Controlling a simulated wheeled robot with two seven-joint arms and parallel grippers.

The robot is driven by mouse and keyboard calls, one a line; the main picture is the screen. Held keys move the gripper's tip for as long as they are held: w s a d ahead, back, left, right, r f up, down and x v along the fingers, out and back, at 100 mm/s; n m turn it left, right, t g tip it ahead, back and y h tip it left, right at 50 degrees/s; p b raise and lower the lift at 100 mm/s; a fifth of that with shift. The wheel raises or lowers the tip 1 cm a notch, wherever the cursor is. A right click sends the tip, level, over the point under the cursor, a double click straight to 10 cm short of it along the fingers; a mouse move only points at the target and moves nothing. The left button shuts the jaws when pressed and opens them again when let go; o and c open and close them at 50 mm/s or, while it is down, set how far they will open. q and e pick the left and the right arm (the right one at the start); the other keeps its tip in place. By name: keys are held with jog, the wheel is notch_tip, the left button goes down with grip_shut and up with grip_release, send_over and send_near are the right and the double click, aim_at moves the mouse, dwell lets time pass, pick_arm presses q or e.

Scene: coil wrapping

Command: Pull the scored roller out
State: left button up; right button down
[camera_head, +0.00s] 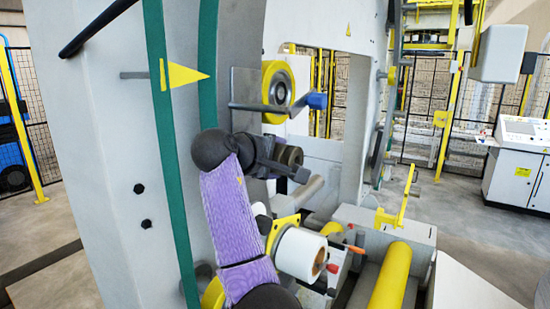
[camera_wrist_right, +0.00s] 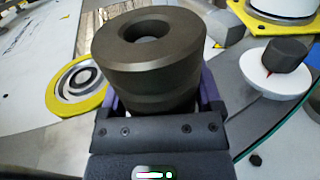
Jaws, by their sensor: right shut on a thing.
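The roller (camera_wrist_right: 150,62) is a dark olive-brown cylinder with a round hole in its end face and a band line around its lower part. It fills the upper middle of the right wrist view. In the head view the roller (camera_head: 291,156) shows small beside the machine's grey wall. My right gripper (camera_head: 284,164) is shut on the roller, with its purple-edged fingers (camera_wrist_right: 160,104) on either side of it. The roller's far end is hidden by the gripper, so I cannot tell whether it still touches a shaft. My left gripper is not in view.
A yellow-rimmed wheel (camera_head: 279,84) and a blue-ended lever (camera_head: 316,101) are above the gripper. A white roll (camera_head: 299,254) on a yellow plate and a yellow roller (camera_head: 391,278) lie below. A control desk (camera_head: 519,165) stands far right, beyond open floor.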

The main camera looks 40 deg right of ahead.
aim_at(299, 163)
jog(key=shift+c, duration=2.4)
grip_release()
jog(key=c, duration=0.7)
jog(key=shift+s+d+b, duration=0.2)
jog(key=shift+s+d, duration=0.05)
jog(key=shift+s, duration=0.55)
jog(key=shift+s+d+b, duration=0.2)
jog(key=shift+s+b, duration=0.05)
jog(key=shift+s, duration=0.6)
jog(key=shift+s+d+b, duration=0.2)
jog(key=shift+s+d, duration=0.05)
jog(key=shift+s, duration=0.55)
jog(key=shift+s+d, duration=0.35)
jog(key=shift+s, duration=0.8)
jog(key=shift+s+d, duration=0.35)
jog(key=shift+s, duration=0.85)
jog(key=shift+s+d, duration=0.35)
jog(key=shift+s, duration=0.8)
jog(key=shift+c, duration=0.2)
